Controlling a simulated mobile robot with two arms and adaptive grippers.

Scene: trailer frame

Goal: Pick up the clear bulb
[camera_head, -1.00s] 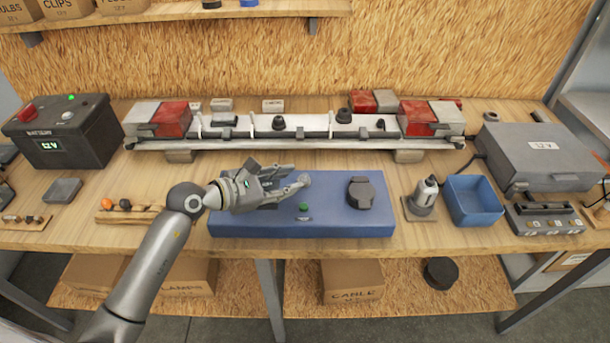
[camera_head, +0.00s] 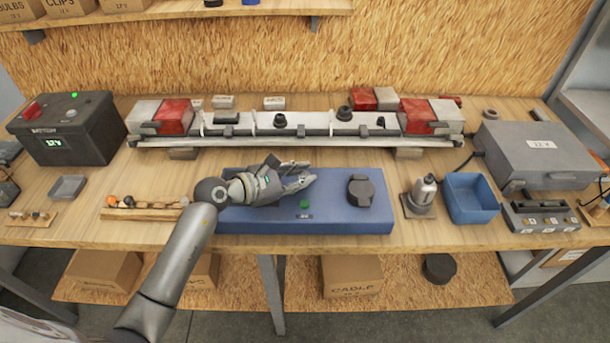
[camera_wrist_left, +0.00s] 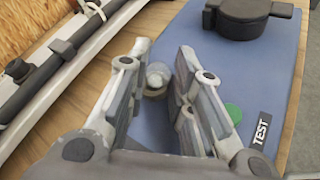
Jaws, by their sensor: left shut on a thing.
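My left gripper (camera_head: 311,177) is over the blue test box (camera_head: 345,226). It is shut on the clear bulb, which shows in the left wrist view (camera_wrist_left: 157,77) as a small glassy dome between the two fingers. I cannot tell whether the bulb is clear of the box surface. In the head view the fingers hide the bulb. A green button (camera_head: 304,204) and a black round-lidded part (camera_head: 361,191) are on the box. My right gripper is not in view.
A wooden rack (camera_head: 145,214) with small bulbs lies left of the box. A light bar with red ends (camera_head: 172,116) runs behind. A lamp-like tool (camera_head: 424,189) and a blue bin (camera_head: 470,197) stand to the right. A black battery (camera_head: 70,150) is at the far left.

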